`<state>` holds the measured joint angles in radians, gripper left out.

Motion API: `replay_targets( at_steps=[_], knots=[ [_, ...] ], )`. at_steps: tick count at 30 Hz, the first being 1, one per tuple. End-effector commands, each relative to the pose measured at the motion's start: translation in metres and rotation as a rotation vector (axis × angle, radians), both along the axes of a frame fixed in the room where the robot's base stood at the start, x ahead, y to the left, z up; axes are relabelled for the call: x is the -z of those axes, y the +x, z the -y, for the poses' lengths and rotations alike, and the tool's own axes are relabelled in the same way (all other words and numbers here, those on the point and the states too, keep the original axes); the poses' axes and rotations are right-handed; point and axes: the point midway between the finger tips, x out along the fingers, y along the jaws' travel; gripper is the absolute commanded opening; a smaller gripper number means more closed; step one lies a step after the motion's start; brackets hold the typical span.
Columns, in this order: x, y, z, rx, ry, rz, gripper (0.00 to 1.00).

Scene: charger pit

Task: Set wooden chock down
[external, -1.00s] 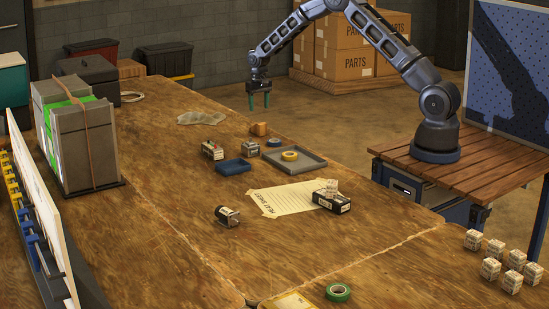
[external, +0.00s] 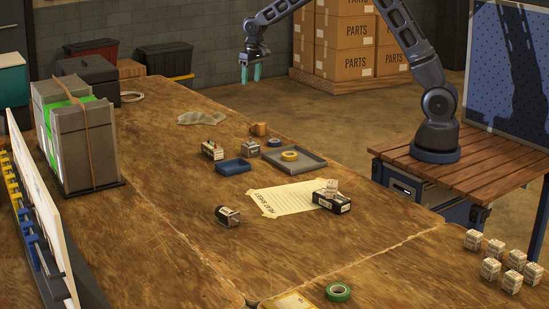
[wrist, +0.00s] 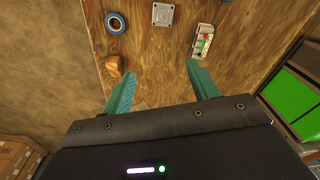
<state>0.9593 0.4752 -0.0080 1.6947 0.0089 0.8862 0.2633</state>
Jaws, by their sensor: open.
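The wooden chock (external: 259,129), a small orange-brown block, rests on the workbench (external: 165,215) near its right edge, behind the grey tray. It also shows in the wrist view (wrist: 114,66), left of and apart from the left fingertip. My gripper (external: 250,74) is raised above and beyond the chock, fingers pointing down. Its teal fingers (wrist: 160,70) are spread open with nothing between them.
A strapped grey stack (external: 90,145) stands at left.

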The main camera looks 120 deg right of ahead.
Motion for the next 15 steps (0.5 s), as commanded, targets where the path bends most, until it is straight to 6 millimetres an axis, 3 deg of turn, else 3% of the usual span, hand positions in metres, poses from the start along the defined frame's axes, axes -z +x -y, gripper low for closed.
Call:
replay_targets(
  at_steps=[1, 6, 15],
  knots=[
    [-0.018, 0.011, -0.024, -0.038, -0.011, 0.007, 0.6],
    [-0.064, 0.035, -0.099, -0.157, -0.036, 0.025, 0.6],
    [-0.128, 0.047, -0.234, -0.367, -0.078, 0.06, 0.6]
  ],
)
